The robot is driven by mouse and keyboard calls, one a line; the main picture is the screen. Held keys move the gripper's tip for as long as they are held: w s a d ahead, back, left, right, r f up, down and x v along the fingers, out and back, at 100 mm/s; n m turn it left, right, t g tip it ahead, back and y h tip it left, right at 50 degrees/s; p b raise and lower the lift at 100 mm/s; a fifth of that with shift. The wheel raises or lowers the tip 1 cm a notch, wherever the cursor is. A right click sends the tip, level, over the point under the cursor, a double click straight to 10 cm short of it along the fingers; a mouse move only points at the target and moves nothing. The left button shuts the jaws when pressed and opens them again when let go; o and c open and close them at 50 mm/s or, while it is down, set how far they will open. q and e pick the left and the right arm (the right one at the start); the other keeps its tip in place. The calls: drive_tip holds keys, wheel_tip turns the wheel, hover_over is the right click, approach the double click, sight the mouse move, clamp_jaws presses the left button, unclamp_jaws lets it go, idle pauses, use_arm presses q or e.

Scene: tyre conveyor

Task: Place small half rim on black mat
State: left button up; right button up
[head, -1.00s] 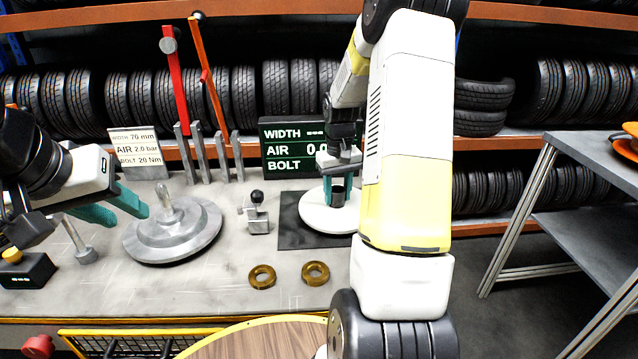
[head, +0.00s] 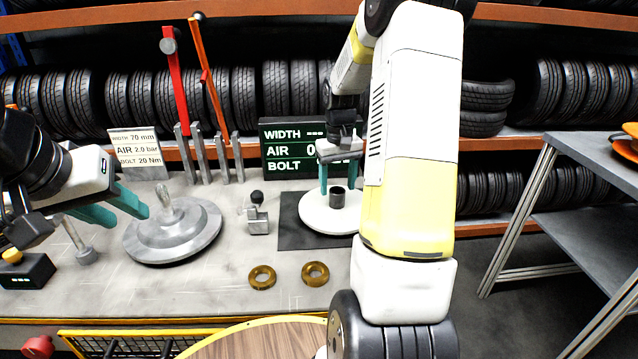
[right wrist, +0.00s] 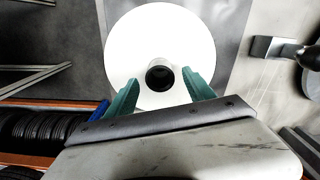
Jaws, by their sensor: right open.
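The small half rim is a white disc (head: 318,219) with a short dark hub (head: 338,197) standing up from it. It lies flat on the black mat (head: 296,240), its right part hidden behind my right arm. The disc also shows in the right wrist view (right wrist: 160,38), with the dark hub (right wrist: 159,76) between the fingertips. My right gripper (head: 338,186) is open just above and around the hub, fingers apart from it. In the right wrist view the right gripper (right wrist: 161,86) is empty. My left gripper (head: 136,205) is at the left, beside a grey stepped disc; its jaw gap is unclear.
The grey stepped disc (head: 172,232) with a post stands at left. A small clamp block (head: 258,213) and two brass rings (head: 262,277) (head: 315,273) are near the mat. A sign board (head: 290,150) stands behind it. A grey side table (head: 590,180) is at right.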

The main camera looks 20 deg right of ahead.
wheel_tip(320, 180, up, 9)
drive_tip(key=s+a+r+t, duration=0.3)
drive_tip(key=s+a+r, duration=0.4)
drive_tip(key=s+r, duration=0.15)
drive_tip(key=s+a+t+y, duration=0.1)
drive_tip(key=s+a, duration=0.3)
drive_tip(key=s, duration=0.3)
drive_tip(key=s+a+t+y, duration=0.1)
drive_tip(key=s+a+t, duration=0.1)
drive_tip(key=s, duration=0.5)
drive_tip(key=shift+a+r+n, duration=0.2)
drive_tip(key=shift+a+n, duration=0.1)
drive_tip(key=shift+a, duration=0.55)
